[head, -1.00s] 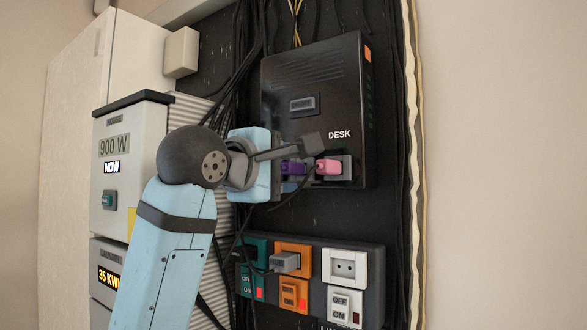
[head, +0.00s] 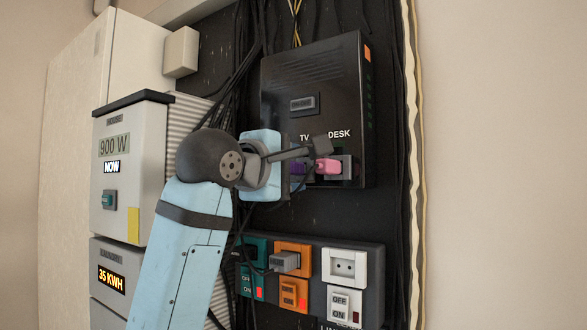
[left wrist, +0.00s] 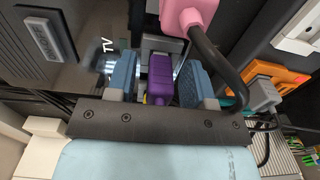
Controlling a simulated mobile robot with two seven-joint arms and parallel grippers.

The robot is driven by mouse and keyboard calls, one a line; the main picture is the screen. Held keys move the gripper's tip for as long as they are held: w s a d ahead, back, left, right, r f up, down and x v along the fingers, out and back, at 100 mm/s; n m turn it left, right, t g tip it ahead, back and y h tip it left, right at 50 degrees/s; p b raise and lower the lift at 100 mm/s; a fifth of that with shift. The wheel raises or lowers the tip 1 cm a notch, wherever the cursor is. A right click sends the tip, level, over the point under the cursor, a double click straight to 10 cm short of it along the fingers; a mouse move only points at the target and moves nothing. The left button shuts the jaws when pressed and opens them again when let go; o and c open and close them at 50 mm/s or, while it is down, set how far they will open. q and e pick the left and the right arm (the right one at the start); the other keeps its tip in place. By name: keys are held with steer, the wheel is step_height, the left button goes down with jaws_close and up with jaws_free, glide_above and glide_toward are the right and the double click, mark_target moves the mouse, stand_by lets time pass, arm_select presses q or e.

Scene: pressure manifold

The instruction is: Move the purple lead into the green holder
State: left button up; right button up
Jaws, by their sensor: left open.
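The purple lead (left wrist: 160,78) sits between the two blue fingers of my open left gripper (left wrist: 157,72), with small gaps on both sides in the left wrist view. Its far end meets a grey port beside the TV label. In the head view, my left gripper (head: 299,168) is at the black DESK box and hides most of the purple lead. The green holder appears to be the teal socket (head: 256,246) at the left of the lower socket strip, with a dark plug or cable at its left edge. My right gripper is out of view.
A pink plug (head: 328,166) with a black cable sits close to the right of my left gripper; it also shows in the left wrist view (left wrist: 188,15). An orange socket (head: 293,250) holds a grey plug (head: 285,262). A white socket (head: 344,266) is empty. Black cables hang around.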

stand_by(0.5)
arm_select(q)
jaws_close()
steer(key=shift+s, duration=0.15)
steer(key=shift+s+a, duration=0.1)
steer(key=shift+v, duration=2.75)
